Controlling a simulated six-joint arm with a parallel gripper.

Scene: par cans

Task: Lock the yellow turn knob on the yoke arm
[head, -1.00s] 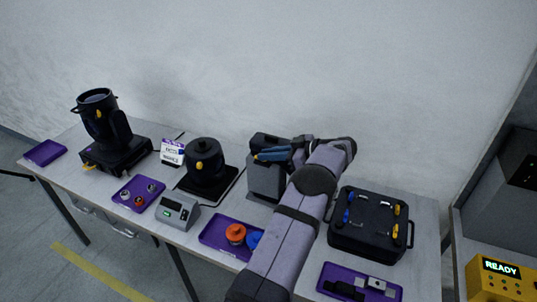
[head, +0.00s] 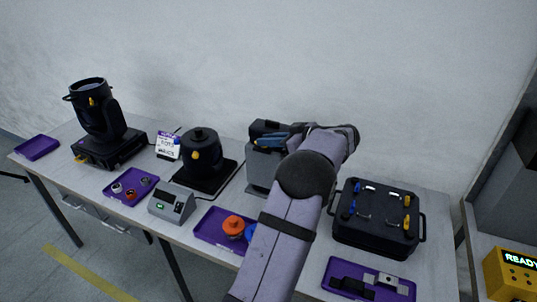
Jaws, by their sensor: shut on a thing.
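My gripper (head: 272,141) reaches left from the wrist, its bluish fingers against the black top of a grey upright unit (head: 259,171). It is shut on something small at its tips. A yellow-orange speck by the tips looks like a turn knob, but the fingers hide most of it. A black lamp head (head: 90,92) stands tilted in a yoke arm (head: 114,119) at the far left, with a yellow knob (head: 92,102) on its side. A black can (head: 203,143) at the table's middle has another yellow knob (head: 195,154). My gripper is apart from both.
A black case (head: 376,238) with blue and yellow knobs stands right of my arm. Purple trays hold small parts (head: 113,198), orange and blue spools (head: 205,236) and black pieces (head: 405,297). A grey meter (head: 172,205) stands in front of the can. A yellow READY box (head: 512,278) is at right.

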